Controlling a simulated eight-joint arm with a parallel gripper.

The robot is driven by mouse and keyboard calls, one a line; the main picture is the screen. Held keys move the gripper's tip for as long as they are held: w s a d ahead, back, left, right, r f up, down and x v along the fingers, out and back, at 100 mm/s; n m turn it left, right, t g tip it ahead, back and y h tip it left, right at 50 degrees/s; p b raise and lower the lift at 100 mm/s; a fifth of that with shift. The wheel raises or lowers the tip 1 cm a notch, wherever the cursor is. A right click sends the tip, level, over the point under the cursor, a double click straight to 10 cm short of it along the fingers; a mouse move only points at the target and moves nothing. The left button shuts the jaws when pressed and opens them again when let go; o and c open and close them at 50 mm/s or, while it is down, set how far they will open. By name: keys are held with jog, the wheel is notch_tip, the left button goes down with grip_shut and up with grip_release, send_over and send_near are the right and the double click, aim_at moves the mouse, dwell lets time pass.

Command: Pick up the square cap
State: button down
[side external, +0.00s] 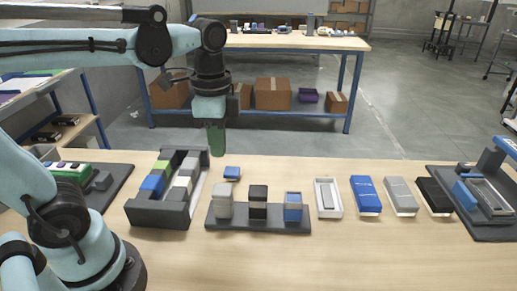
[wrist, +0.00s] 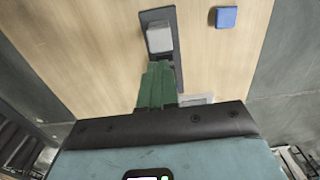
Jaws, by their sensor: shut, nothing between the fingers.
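A small blue square cap (side external: 232,173) lies flat on the wooden table, behind the dark stand of columns. It also shows in the wrist view (wrist: 226,17), at the upper right and apart from the stand. My gripper (side external: 216,152) hangs fingers-down above the table, a little left of the cap and higher than it. Its green fingers (wrist: 158,88) are together, with nothing between them, and are not touching the cap.
A dark bin (side external: 160,213) of blocks stands left. A white tray (side external: 328,198) and blue box (side external: 365,194) lie right.

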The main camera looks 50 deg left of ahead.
dwell(0.4)
jog(key=shift+c, duration=2.4)
grip_release()
send_over(232, 170)
notch_tip(232, 170, down, 5)
jog(key=shift+s+f, duration=0.1)
jog(key=shift+f, duration=5.75)
